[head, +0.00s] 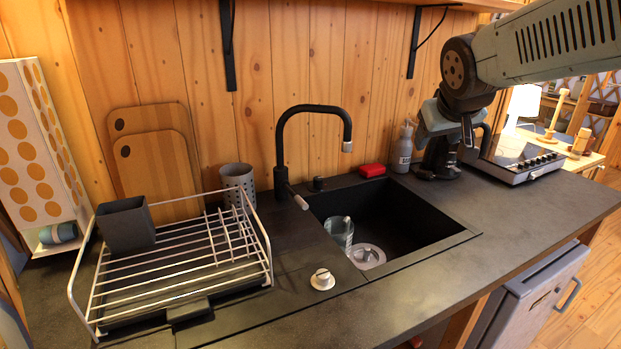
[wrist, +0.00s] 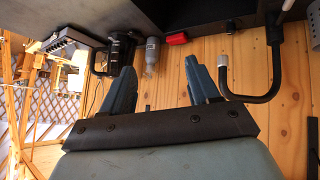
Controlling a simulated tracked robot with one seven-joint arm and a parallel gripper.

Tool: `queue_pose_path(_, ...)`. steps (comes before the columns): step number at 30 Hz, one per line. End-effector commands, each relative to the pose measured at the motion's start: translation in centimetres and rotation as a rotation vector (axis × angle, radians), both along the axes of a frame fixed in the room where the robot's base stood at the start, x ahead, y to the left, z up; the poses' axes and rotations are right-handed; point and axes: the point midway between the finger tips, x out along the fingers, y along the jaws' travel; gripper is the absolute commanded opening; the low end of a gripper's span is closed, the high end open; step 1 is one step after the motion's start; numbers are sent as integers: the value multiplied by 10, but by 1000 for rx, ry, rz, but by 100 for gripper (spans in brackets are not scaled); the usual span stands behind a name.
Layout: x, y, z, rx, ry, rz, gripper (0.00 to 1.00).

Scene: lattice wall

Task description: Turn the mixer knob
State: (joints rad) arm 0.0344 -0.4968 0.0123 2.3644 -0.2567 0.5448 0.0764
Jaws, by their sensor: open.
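The black mixer tap (head: 281,140) stands behind the sink, its spout arching to the right. A lever with a pale tip (head: 300,201) points out from its base toward the front. A round white knob (head: 322,279) sits on the counter in front of the sink; I cannot tell which of the two is the mixer knob. The tap also shows upside down at the right of the wrist view (wrist: 276,65). My gripper (wrist: 157,68) is open and empty, its two blue-grey fingers apart. In the head view it is at the upper right, well away from the tap.
The black sink (head: 400,215) holds a clear glass (head: 339,231). A wire dish rack (head: 180,270) stands left. A red sponge (head: 373,170), grey bottle (head: 403,148) and black kettle (head: 437,160) stand behind and right of the sink. The right counter front is clear.

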Motion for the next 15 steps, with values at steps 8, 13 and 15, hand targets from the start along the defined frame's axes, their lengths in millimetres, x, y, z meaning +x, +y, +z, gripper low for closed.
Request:
queue_pose_path(8,100,1,17,-97,-149,96,60)
queue_pose_path(13,158,9,19,-133,-233,180,60)
queue_pose_path(15,180,14,18,-142,-267,220,60)
